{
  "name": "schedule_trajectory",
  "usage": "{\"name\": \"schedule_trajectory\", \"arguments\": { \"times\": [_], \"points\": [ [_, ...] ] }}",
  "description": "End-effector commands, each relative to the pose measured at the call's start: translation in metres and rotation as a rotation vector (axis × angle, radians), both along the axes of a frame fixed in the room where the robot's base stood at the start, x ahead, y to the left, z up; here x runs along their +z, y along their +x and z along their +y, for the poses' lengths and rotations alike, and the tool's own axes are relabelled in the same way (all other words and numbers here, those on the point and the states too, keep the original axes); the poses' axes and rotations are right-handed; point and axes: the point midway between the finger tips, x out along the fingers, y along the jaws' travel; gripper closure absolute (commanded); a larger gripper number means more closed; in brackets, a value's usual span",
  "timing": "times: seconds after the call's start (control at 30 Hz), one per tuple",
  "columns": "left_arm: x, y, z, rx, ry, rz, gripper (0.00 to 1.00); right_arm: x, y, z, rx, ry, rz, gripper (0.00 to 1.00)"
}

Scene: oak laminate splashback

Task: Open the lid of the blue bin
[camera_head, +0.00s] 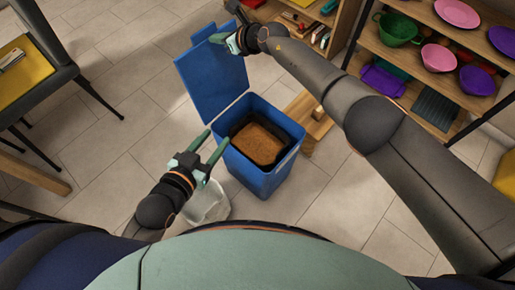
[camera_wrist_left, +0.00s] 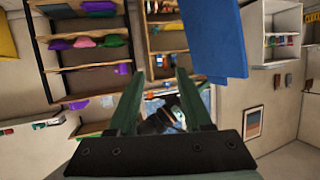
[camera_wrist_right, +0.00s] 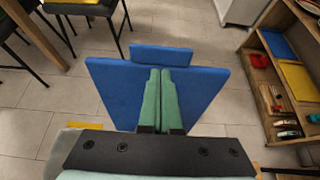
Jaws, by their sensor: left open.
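The blue bin (camera_head: 257,177) stands on the tiled floor. Its lid (camera_head: 212,78) is up and tilted back, leaving the top uncovered. Inside is a dark inner container with a brown surface. The lid also shows in the left wrist view (camera_wrist_left: 212,38) and the right wrist view (camera_wrist_right: 205,92). My right gripper (camera_head: 222,38) is at the lid's upper edge. Its fingers (camera_wrist_right: 161,72) are together in front of the lid, with nothing visible between them; contact is unclear. My left gripper (camera_head: 213,142) is open and empty beside the bin's left rim.
A pale translucent container (camera_head: 207,203) stands left of the bin, partly behind my left gripper. A wooden piece (camera_head: 306,117) is right of the bin. Shelves with bowls (camera_head: 438,57) stand at the right. A chair (camera_head: 60,62) is at the left. Floor between chair and bin is clear.

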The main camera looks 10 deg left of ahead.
Motion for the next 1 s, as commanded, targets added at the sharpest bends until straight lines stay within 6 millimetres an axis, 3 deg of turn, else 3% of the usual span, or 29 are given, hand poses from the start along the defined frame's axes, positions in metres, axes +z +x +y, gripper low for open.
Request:
{"name": "schedule_trajectory", "arguments": {
  "times": [0.2,0.77,1.0],
  "points": [
    [-0.022,-0.012,0.000,0.006,0.000,0.103,0.50,0.001,-0.002,-0.002,0.000,0.000,0.001,1.00],
    [-0.051,-0.057,-0.009,0.008,-0.009,0.400,0.50,0.009,-0.016,-0.023,0.000,0.000,0.003,1.00],
    [-0.023,-0.053,-0.013,0.003,-0.013,0.396,0.50,0.015,-0.028,-0.041,-0.001,-0.001,0.003,1.00]
  ]
}}
